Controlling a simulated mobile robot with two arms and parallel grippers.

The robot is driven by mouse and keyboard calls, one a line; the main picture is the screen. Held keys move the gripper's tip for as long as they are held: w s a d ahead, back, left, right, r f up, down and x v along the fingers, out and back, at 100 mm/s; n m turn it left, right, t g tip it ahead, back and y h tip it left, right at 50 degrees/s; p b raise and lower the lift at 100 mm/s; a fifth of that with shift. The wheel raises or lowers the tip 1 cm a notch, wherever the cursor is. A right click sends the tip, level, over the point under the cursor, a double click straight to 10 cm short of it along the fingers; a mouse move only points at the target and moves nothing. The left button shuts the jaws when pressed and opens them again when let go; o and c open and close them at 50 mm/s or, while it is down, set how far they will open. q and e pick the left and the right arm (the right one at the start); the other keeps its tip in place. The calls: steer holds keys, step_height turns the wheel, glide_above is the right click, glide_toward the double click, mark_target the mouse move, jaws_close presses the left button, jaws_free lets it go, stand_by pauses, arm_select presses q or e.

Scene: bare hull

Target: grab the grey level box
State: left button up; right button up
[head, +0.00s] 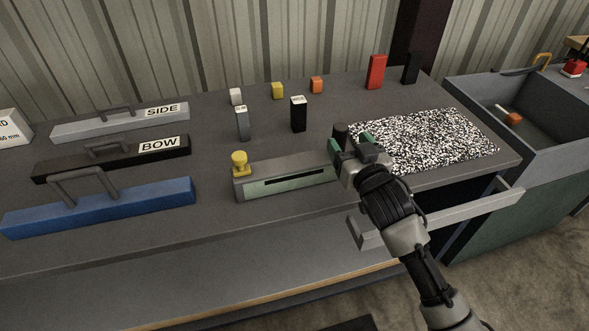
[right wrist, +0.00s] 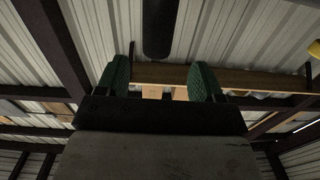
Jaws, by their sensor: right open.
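A long grey box (head: 285,180) with a pale green front and a black slot lies near the front of the workbench. A yellow knob (head: 239,162) stands on its left end. My right gripper (head: 352,145) is at the right end of this box, with green fingertips apart. A black cylinder (head: 340,133) stands close by the fingers; I cannot tell whether they touch it. In the right wrist view, the open gripper (right wrist: 160,85) has nothing between its fingertips, and a dark rounded post (right wrist: 158,25) shows beyond them. My left gripper is not in view.
A small grey upright block (head: 242,124) and a black one (head: 298,114) stand behind the box. Handled bars, grey (head: 75,131), black (head: 65,167) and blue (head: 100,208), lie left.

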mark_target(337, 124)
steer(key=p+x, duration=0.1)
steer(key=x, duration=0.6)
steer(key=shift+w+d+f, duration=0.1)
steer(key=shift+w+f, duration=0.1)
steer(key=shift+w, duration=0.2)
jaws_close()
steer(key=shift+r, duration=0.15)
